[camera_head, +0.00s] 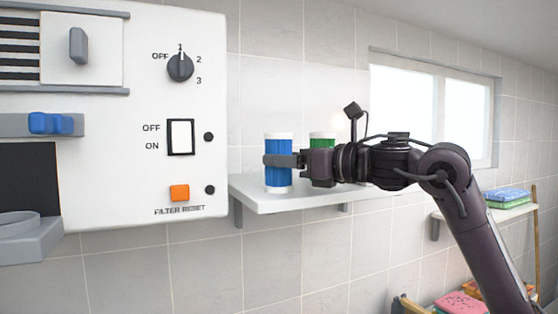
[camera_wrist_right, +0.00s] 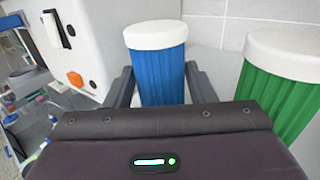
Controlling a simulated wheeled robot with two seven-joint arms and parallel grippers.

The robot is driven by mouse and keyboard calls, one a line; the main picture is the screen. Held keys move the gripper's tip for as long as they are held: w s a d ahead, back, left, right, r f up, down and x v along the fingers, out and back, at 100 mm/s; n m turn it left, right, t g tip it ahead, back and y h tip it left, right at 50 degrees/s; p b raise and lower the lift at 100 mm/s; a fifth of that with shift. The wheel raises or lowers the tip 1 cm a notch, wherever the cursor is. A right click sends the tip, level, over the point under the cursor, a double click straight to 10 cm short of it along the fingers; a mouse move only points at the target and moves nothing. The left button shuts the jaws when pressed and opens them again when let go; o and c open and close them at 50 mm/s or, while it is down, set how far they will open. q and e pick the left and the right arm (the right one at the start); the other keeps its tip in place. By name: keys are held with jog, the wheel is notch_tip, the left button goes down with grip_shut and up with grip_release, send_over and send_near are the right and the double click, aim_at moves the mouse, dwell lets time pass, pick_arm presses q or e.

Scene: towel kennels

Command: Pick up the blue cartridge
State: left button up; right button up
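The blue cartridge (camera_head: 278,175) is an upright ribbed cylinder with white caps at the left end of the white shelf (camera_head: 300,200). My right gripper (camera_head: 279,160) reaches it from the right, with a finger across its front. In the right wrist view, the blue cartridge (camera_wrist_right: 160,75) stands between the two fingers (camera_wrist_right: 160,85), one on each side. Any gap between the fingers and its sides is too small to tell whether they grip it. Its lower part is hidden there by the gripper body. My left gripper is not in view.
A green cartridge (camera_head: 322,137) stands just right of the blue one, partly hidden by my right gripper; it also shows in the right wrist view (camera_wrist_right: 280,90). A white machine panel (camera_head: 150,100) with a dial and switches is close on the left. Folded towels (camera_head: 506,195) lie on a shelf at right.

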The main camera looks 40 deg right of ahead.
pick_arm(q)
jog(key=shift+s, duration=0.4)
pick_arm(e)
jog(key=c, duration=0.5)
jog(key=shift+r, duration=0.15)
